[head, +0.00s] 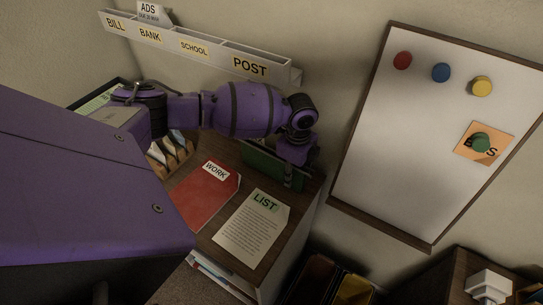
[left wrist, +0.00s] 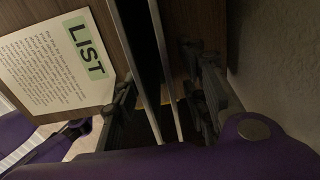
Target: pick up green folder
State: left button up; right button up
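The green folder (head: 262,162) stands on edge at the back of the desk, close to the wall. My left gripper (head: 292,176) reaches down over its right end; my arm hides part of the folder. In the left wrist view, the folder (left wrist: 140,50) shows edge-on as dark panels with pale edges, running between the two fingers of my left gripper (left wrist: 163,100). The fingers are apart, one on each side of it. The left finger is close to the folder; a gap shows on the right side. My right gripper is not in view.
A red WORK folder (head: 203,195) and a LIST sheet (head: 250,230) lie on the desk in front. A labelled wall rack (head: 215,58) hangs behind my arm. A whiteboard (head: 430,130) is at the right. Bins (head: 352,288) stand below the desk's right edge.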

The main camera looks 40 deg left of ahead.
pick_arm(q)
jog(key=shift+w+d+f, duration=0.1)
jog(key=shift+f, duration=0.45)
grip_shut()
jog(key=shift+r, duration=0.15)
